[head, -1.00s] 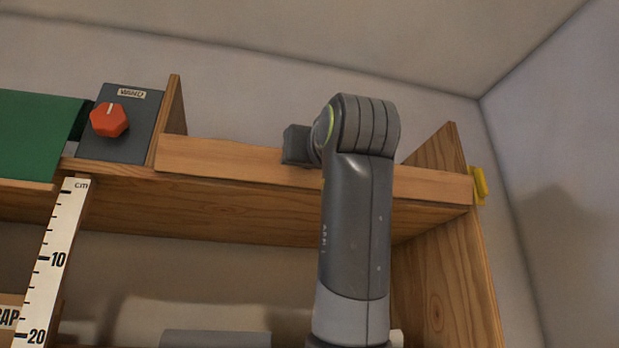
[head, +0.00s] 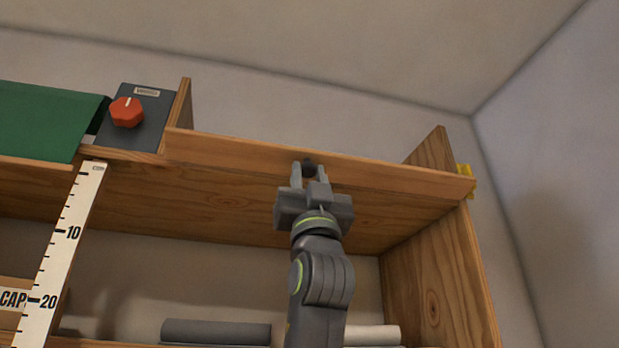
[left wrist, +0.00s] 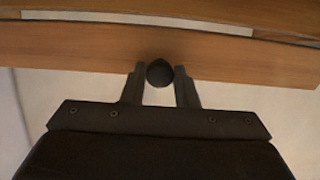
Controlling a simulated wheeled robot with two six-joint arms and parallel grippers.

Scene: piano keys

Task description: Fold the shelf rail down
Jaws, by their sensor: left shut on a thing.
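The shelf rail (head: 235,152) is a long wooden board along the front of the upper shelf, standing up at the shelf's edge. A small dark round knob (head: 309,166) sits on its front face near the middle. My left gripper (head: 309,175) comes from below with its two fingers on either side of the knob, shut on it. In the left wrist view the knob (left wrist: 160,73) shows between the fingertips, against the wooden rail (left wrist: 225,58). A yellow piece (head: 466,178) shows at the rail's right end. My right gripper is not in view.
A dark panel with a red dial (head: 127,112) stands left of the rail, beside a green sheet (head: 45,122). A white centimetre ruler (head: 62,250) hangs at the left. Grey rolls (head: 215,332) lie on the lower shelf. A wall stands close on the right.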

